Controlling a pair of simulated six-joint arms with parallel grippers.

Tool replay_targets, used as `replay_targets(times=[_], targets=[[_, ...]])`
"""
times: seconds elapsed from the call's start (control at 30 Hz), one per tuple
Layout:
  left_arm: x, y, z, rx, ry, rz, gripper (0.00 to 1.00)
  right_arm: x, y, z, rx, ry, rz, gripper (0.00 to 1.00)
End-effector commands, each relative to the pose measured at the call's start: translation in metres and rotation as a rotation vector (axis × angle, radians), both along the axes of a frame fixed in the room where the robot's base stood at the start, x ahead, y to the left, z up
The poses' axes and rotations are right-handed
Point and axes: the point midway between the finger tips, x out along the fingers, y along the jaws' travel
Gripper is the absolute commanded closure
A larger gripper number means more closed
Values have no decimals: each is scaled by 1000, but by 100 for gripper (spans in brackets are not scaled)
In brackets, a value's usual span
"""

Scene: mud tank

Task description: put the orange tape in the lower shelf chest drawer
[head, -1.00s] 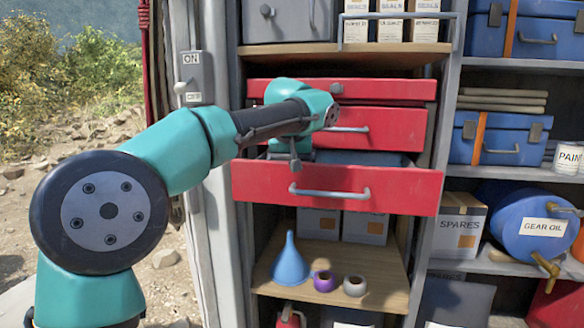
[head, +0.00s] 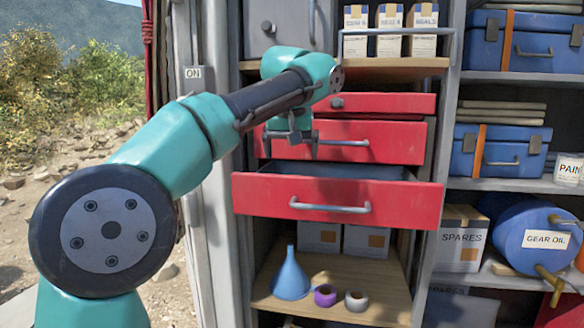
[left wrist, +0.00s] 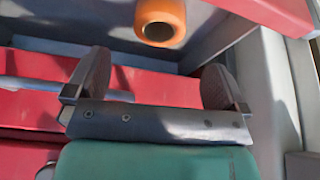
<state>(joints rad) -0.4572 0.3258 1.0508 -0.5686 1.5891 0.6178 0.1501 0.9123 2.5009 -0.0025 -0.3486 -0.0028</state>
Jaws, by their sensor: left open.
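The red chest has three drawers, and the lowest drawer (head: 250,195) is pulled out furthest. My left gripper (head: 290,147) hangs above and behind its front, before the middle drawer (head: 390,142). In the left wrist view the left gripper (left wrist: 158,82) is open, with nothing between its fingers. The orange tape (left wrist: 150,12) shows there past the fingers, apart from them and cut by the top edge. It appears to lie on the blue-grey floor of the open drawer. In the head view the drawer front hides the tape. My right gripper is not in view.
On the wooden shelf (head: 335,312) below stand a blue funnel (head: 291,277), a purple tape (head: 325,296) and a grey tape (head: 356,301). A grey post (head: 208,160) is at left. Blue cases and a gear oil drum (head: 530,228) fill the right shelves.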

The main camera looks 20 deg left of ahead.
Motion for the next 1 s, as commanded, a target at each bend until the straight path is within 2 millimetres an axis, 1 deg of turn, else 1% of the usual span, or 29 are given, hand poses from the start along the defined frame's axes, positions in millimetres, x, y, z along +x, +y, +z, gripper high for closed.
replay_targets(times=[0.03, 0.1, 0.3, 1.0], targets=[[-3, -1, 8, -2, -3, 0, 0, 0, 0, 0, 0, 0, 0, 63], [-6, -2, 16, -2, -3, 0, 0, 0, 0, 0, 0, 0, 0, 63], [-11, -3, 28, 0, 0, 0, 0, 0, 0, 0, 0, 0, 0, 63], [-11, -3, 28, 1, 0, 0, 0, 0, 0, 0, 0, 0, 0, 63]])
